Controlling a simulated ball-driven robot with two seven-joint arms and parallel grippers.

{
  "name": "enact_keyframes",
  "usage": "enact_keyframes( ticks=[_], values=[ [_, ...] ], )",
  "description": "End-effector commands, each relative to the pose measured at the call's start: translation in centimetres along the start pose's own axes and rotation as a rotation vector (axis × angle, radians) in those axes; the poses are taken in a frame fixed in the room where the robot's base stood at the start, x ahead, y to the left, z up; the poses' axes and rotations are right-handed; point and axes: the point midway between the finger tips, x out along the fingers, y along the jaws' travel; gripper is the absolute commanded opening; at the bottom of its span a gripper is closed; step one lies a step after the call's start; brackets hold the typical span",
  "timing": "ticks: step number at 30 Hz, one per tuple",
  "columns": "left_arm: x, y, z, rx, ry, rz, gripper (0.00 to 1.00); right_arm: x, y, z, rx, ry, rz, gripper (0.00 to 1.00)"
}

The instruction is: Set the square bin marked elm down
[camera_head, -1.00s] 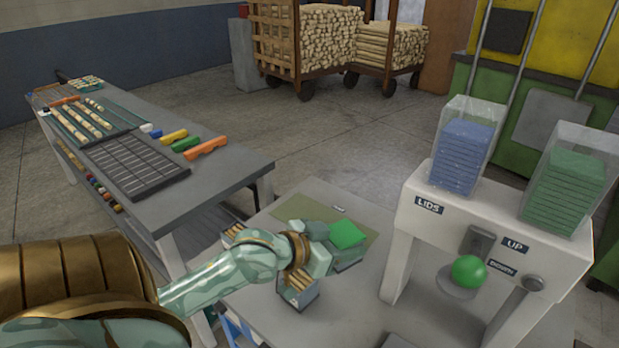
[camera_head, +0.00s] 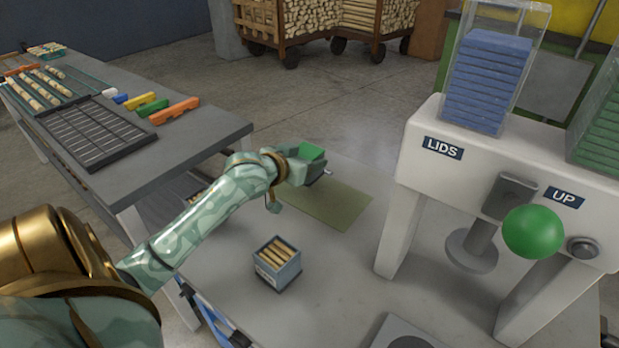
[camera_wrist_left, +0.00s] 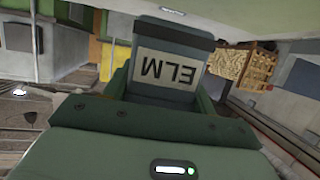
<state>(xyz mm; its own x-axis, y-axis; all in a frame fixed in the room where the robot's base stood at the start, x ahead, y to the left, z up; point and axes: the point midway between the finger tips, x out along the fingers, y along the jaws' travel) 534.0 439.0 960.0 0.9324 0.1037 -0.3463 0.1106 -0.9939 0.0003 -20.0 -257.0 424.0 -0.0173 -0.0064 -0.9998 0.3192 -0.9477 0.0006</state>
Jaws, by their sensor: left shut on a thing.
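My left gripper (camera_head: 303,170) is shut on the square bin marked elm. The bin is at the far end of a flat olive-green mat (camera_head: 325,208) on the grey table. I cannot tell whether it touches the surface. My right gripper is not in view.
An open grey-blue bin of wooden sticks (camera_head: 278,265) stands on the grey table (camera_head: 335,270), nearer than the mat. A white press stand marked LIDS and UP (camera_head: 420,180), with a green ball knob (camera_head: 533,232), rises at right. A workbench (camera_head: 190,150) stands at left.

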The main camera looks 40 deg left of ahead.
Motion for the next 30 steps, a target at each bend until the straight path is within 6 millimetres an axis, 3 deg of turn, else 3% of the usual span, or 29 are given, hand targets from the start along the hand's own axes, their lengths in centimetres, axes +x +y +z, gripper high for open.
enact_keyframes(
  ticks=[5, 11, 22, 23, 24, 25, 30],
  values=[
    [1.0, -0.5, 0.8, 0.000, 0.001, 0.000, 0.26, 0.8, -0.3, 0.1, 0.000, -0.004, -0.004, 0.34],
    [2.5, -0.7, 3.8, -0.002, -0.001, 0.001, 0.26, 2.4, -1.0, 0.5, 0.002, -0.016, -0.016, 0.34],
    [2.4, -0.7, 3.8, 0.000, 0.003, 0.000, 0.26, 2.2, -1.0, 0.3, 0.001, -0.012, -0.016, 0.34],
    [2.4, -0.7, 3.9, 0.000, 0.003, 0.000, 0.62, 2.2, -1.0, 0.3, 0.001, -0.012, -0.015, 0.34],
    [2.4, -0.7, 3.9, 0.001, 0.003, 0.000, 0.73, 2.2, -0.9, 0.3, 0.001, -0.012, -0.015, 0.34],
    [2.4, -0.7, 3.9, 0.000, 0.002, 0.000, 0.78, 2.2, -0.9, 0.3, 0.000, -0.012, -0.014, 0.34],
    [2.5, -0.7, 3.9, 0.000, 0.002, 0.001, 0.78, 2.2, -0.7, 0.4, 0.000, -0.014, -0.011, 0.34]
  ],
)
